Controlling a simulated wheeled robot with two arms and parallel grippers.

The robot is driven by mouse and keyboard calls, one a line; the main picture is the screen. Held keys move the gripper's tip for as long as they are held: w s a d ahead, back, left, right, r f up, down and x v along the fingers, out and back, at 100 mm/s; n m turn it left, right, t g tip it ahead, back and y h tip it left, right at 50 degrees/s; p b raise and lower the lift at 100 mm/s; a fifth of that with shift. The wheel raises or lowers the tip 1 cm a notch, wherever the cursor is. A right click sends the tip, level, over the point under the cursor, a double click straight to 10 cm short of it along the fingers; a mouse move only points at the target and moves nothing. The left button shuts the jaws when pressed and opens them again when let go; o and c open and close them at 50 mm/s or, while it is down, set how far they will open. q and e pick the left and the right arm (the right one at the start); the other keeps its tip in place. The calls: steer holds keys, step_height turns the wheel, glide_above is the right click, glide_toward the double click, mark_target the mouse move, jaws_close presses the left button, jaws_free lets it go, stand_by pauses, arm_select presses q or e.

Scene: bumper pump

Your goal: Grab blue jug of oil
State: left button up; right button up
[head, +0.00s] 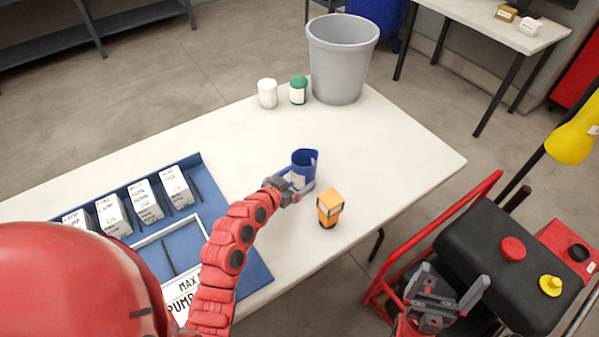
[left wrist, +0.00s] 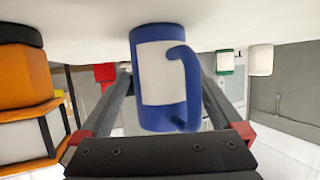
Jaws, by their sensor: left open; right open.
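The blue jug (head: 304,162) stands on the white table, with a pale label on its side. In the left wrist view the blue jug (left wrist: 160,80) appears upside down, its handle toward the right and its label facing the camera. My left gripper (head: 300,184) is at the jug, with its fingers (left wrist: 165,95) open on either side of it. I cannot tell whether either finger touches the jug. My right gripper (head: 437,298) is open and empty, off the table's right side near the red cart.
An orange-and-black object (head: 329,207) stands on the table just right of the jug. A white container (head: 267,94), a green-lidded container (head: 298,90) and a grey bin (head: 340,65) stand at the back. A blue tray (head: 258,277) with several white boxes lies at left.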

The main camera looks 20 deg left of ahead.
arm_select(q)
steer(key=shift+x, duration=1.35)
steer(key=c, duration=1.3)
steer(key=shift+r, duration=0.1)
